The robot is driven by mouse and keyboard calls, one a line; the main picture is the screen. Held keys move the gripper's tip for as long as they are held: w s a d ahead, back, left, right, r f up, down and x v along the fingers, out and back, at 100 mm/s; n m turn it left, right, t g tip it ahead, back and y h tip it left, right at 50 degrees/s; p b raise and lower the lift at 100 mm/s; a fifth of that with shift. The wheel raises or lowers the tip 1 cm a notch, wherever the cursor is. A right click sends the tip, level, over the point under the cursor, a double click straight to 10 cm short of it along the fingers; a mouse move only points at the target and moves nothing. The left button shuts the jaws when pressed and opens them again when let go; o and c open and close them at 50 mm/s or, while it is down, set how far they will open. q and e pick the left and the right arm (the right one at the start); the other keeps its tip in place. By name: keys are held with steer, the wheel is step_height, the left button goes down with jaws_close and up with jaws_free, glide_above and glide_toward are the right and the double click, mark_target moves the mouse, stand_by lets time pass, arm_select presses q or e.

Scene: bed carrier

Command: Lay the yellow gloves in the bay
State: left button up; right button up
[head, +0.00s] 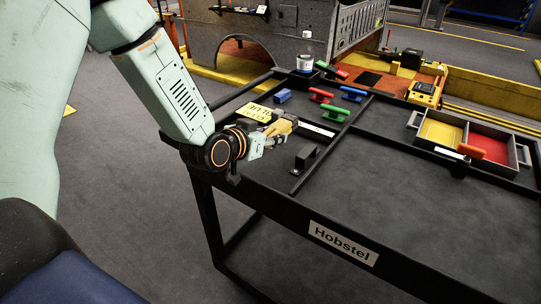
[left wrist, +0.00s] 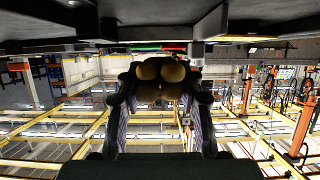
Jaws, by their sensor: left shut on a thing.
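The yellow gloves (head: 281,126) show as a tan-yellow bundle at my left gripper (head: 272,138), over the near left part of the black cart. In the left wrist view my left gripper (left wrist: 162,98) is shut on the gloves (left wrist: 160,72), whose rounded tan ends show between the two fingers. The gripper hides part of them, and I cannot tell whether they touch the cart top. A yellow card with dark lettering (head: 254,112) lies just behind the gripper. Raised strips divide the cart top (head: 420,220) into bays. My right gripper is not in view.
A black block (head: 306,157) stands right of the gripper. Blue, red and green handled items (head: 333,112) lie behind it, near a clear jar (head: 305,63). A tray with yellow and red compartments (head: 412,120) stands at right. The near right cart top is clear.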

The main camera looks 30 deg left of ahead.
mark_target(271, 162)
arm_select(q)
step_height(271, 162, down, 3)
steer(key=shift+w+d+r, duration=0.1)
steer(key=shift+d+r, duration=0.05)
steer(key=shift+r, duration=0.05)
step_height(271, 162, down, 3)
steer(key=shift+b, duration=0.85)
steer(key=shift+f, duration=0.1)
steer(key=shift+f, duration=0.1)
steer(key=o, duration=0.8)
steer(key=shift+c, duration=0.2)
steer(key=o, duration=0.4)
steer(key=shift+f, duration=0.1)
